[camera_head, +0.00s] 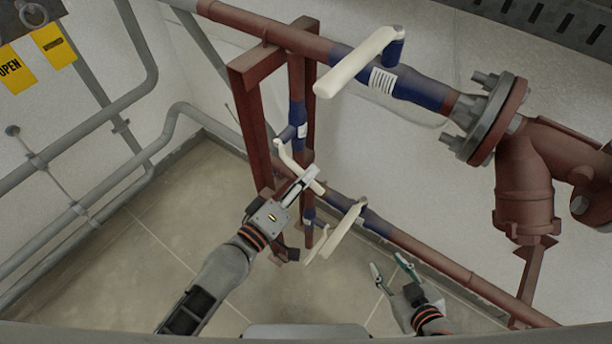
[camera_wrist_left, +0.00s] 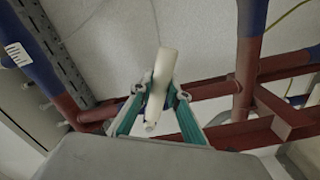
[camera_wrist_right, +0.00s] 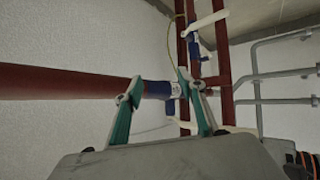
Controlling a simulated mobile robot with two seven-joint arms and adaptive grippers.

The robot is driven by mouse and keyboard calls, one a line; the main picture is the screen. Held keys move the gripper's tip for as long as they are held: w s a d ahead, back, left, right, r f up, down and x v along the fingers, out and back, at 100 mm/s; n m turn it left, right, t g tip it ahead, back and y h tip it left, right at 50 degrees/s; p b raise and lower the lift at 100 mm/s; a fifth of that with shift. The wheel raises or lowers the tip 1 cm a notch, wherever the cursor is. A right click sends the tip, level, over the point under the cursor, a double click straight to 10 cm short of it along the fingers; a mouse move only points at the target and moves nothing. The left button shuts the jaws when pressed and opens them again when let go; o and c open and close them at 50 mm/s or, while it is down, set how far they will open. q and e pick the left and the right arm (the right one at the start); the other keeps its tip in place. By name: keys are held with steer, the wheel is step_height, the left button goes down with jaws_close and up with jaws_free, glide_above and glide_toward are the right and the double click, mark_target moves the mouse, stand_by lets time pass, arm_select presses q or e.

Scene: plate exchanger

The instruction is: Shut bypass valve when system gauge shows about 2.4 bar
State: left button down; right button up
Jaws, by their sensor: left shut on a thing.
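My left gripper (camera_head: 308,177) is shut on a white lever handle (camera_head: 290,163) of a blue valve (camera_head: 298,131) on the vertical pipe. In the left wrist view the fingers (camera_wrist_left: 160,97) close around this handle (camera_wrist_left: 165,65). Other white levers are on the upper pipe's blue valve (camera_head: 415,90) and on the lower pipe's blue valve (camera_head: 375,222). No label tells which valve is the bypass. My right gripper (camera_head: 392,268) is open and empty, low and right of the lower valve. It also shows in the right wrist view (camera_wrist_right: 165,95). No readable pressure gauge is in view.
A red-brown frame (camera_head: 250,115) stands around the vertical pipe. A large flange (camera_head: 490,118) and strainer body (camera_head: 525,190) are at the right. Grey pipes (camera_head: 95,130) run along the left wall. Yellow tags (camera_head: 55,45), one reading OPEN, hang top left. The tiled floor is clear.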

arm_select(q)
steer(key=r+n+p, duration=0.2)
steer(key=p, duration=0.1)
steer(key=shift+s+d+r, duration=0.15)
steer(key=shift+d+r, duration=0.15)
steer(key=shift+r, duration=0.1)
steer(key=shift+s+d+r+n+p, duration=0.1)
steer(key=shift+r+n+p, duration=0.55)
steer(key=shift+n+p, duration=0.3)
steer(key=shift+r+n, duration=0.25)
steer(key=shift+n, duration=0.2)
steer(key=shift+r+n+p, duration=0.1)
steer(key=shift+n+p, duration=0.2)
steer(key=shift+p, duration=0.05)
steer(key=c, duration=1.9)
jaws_free()
steer(key=shift+s, duration=0.15)
steer(key=v, duration=1.1)
steer(key=shift+s+a, duration=0.25)
steer(key=shift+s, duration=0.05)
